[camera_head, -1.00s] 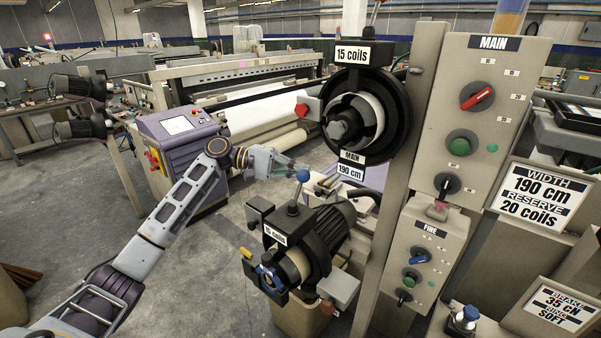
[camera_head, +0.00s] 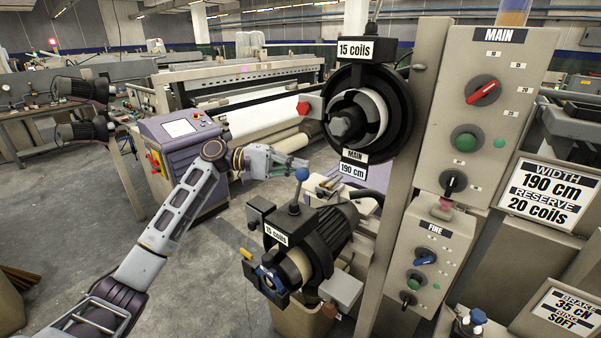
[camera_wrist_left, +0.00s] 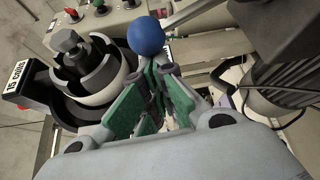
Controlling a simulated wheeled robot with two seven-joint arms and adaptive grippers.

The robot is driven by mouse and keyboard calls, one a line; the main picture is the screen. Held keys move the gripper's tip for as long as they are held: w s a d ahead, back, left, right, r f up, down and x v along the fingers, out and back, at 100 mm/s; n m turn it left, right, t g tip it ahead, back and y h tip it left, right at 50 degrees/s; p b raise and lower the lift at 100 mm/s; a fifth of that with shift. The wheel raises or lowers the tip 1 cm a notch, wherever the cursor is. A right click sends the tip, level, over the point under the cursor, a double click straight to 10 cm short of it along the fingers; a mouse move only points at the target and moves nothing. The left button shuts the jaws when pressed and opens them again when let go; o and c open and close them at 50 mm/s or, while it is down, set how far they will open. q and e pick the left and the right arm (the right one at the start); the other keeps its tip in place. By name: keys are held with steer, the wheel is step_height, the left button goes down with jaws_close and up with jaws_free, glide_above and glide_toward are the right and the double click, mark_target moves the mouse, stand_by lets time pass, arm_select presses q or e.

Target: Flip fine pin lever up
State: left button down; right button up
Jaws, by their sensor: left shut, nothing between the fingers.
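The fine pin lever is a thin rod with a blue ball knob (camera_head: 302,175) on top of the lower feeder (camera_head: 325,232), labelled "15 coils". The lever stands nearly upright, leaning slightly right. My left gripper (camera_head: 302,163) is shut and empty, with its fingertips just above or behind the ball in the head view. In the left wrist view the ball (camera_wrist_left: 145,36) sits just beyond the fingertips (camera_wrist_left: 154,72) of the green-padded fingers. I cannot tell whether they touch. My right gripper is not in view.
The main feeder (camera_head: 398,112) stands above and right of my gripper. The MAIN panel (camera_head: 478,130) and FINE panel (camera_head: 432,245), with knobs, are further right. A purple console (camera_head: 160,150) stands behind my left arm. Floor is open at the lower left.

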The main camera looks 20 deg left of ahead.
arm_select(q)
steer(key=m+b, duration=0.1)
steer(key=s+h+b, duration=0.1)
steer(key=b, duration=0.1)
steer(key=shift+s+a+r+m, duration=0.2)
steer(key=shift+r+m, duration=0.1)
steer(key=shift+m, duration=0.1)
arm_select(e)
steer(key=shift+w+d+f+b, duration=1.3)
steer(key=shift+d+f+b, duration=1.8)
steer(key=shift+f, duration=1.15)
arm_select(q)
steer(key=s+a+r+m+g+h+b, duration=0.1)
steer(key=s+a+m+h+b, duration=0.1)
steer(key=s+m+h+b, duration=0.2)
steer(key=shift+s+a+m+g+b, duration=0.15)
steer(key=shift+s+m+g+b, duration=0.25)
steer(key=shift+s+m+b, duration=1.4)
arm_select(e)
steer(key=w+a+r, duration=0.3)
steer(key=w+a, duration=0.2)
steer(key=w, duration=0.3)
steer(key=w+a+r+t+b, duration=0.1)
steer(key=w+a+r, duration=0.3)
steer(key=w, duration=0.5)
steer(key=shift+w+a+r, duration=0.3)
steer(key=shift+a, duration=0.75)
